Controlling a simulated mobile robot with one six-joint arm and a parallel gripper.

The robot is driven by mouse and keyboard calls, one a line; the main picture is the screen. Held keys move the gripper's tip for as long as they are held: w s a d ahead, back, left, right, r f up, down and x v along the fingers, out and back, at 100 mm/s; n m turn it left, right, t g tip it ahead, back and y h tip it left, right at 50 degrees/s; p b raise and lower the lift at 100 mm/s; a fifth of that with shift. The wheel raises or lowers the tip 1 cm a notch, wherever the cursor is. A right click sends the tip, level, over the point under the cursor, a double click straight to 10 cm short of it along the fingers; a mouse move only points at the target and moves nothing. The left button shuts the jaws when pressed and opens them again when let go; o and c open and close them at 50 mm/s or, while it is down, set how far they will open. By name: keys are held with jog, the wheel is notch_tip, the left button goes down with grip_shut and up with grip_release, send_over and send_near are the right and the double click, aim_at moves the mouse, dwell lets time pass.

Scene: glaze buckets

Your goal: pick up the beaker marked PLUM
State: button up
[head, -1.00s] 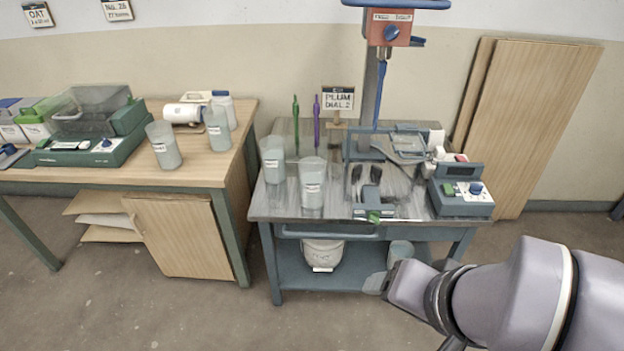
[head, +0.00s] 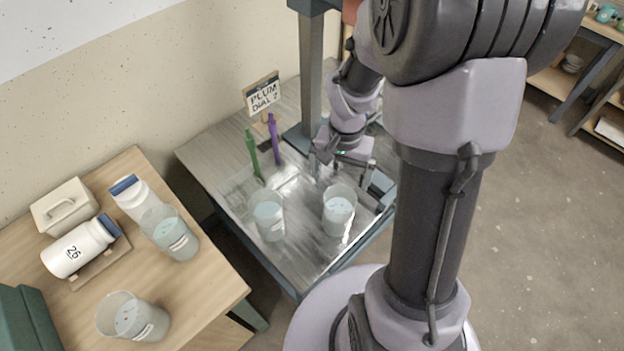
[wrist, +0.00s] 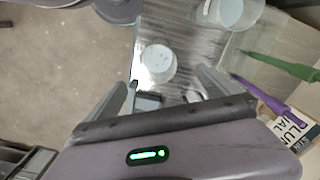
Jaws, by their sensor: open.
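Two clear beakers with pale contents stand on the grey metal table: the right one (head: 339,212) and the left one (head: 268,216). Their labels are too small or turned away to read, so I cannot tell which is marked PLUM. My gripper (head: 342,172) is open and empty over the table, just behind the right beaker. In the wrist view, one beaker (wrist: 158,62) lies between and beyond the open fingertips (wrist: 167,80), apart from them. Another beaker (wrist: 235,12) is cut off at the top edge there.
A grey column (head: 311,75) rises beside my gripper. The wooden bench (head: 215,300) holds two more beakers (head: 170,232) (head: 130,318) and white bottles (head: 80,247).

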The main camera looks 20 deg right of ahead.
jog(key=b, duration=0.4)
send_near(339, 205)
jog(key=s+a+r, duration=0.2)
jog(key=s, duration=0.1)
notch_tip(339, 205, down, 5)
jog(key=shift+s+a+f+b, duration=0.1)
jog(key=shift+f+b, duration=0.1)
jog(key=shift+b, duration=0.9)
jog(key=c, duration=2.1)
jog(key=shift+c, duration=0.2)
jog(key=shift+r, duration=0.15)
